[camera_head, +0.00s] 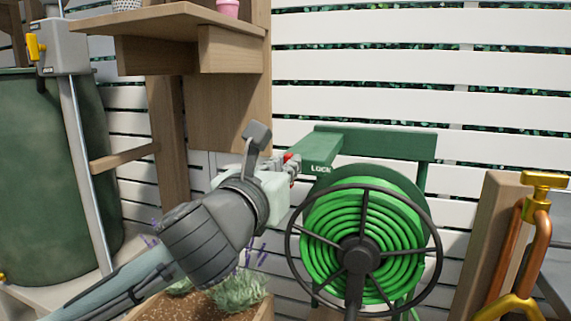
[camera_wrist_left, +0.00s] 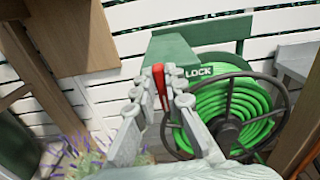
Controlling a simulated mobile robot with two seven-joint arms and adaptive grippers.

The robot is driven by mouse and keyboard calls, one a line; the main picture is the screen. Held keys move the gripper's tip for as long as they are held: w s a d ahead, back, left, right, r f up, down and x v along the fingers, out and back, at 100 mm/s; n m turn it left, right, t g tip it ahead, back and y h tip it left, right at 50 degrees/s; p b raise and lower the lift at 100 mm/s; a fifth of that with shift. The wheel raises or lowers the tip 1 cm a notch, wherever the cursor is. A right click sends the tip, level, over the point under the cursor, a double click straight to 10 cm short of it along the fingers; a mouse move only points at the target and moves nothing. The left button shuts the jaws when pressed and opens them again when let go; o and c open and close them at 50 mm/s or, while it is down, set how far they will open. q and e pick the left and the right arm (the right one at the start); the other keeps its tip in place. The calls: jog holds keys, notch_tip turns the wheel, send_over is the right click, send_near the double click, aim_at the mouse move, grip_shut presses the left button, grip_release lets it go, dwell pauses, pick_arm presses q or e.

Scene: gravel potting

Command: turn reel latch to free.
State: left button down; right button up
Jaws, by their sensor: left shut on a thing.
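The hose reel (camera_head: 365,240) holds a coiled green hose behind a dark spoked wheel, on a green frame. It also shows in the left wrist view (camera_wrist_left: 228,112). A green block marked LOCK (camera_head: 318,152) sits at the reel's upper left. The red latch (camera_wrist_left: 159,86) stands between the fingers of my left gripper (camera_wrist_left: 160,97), left of the LOCK lettering. My left gripper is shut on the latch. In the head view only a bit of red (camera_head: 288,157) shows past the fingers. My right gripper is not in view.
A wooden shelf (camera_head: 165,22) overhangs my left arm. A planter (camera_head: 262,308) with lavender is below it. A green barrel (camera_head: 50,150) stands at left. A wooden post and copper pipe with a yellow tap (camera_head: 545,181) stand at right. A white slatted fence is behind.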

pick_arm(q)
jog(key=shift+w+a+f+n+p, duration=0.2)
jog(key=shift+n+p, duration=0.5)
jog(key=shift+n, duration=2.2)
jog(key=shift+s+a+f+n+p, duration=0.1)
jog(key=shift+a+f+n+p, duration=0.45)
jog(key=shift+n, duration=2.35)
jog(key=shift+w+d+n+p, duration=0.1)
jog(key=shift+n+p, duration=0.8)
jog(key=shift+n, duration=2)
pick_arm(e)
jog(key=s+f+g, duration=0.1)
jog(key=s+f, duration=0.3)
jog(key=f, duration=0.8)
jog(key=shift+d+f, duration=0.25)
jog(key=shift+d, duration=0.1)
pick_arm(q)
jog(key=c, duration=1.6)
grip_release()
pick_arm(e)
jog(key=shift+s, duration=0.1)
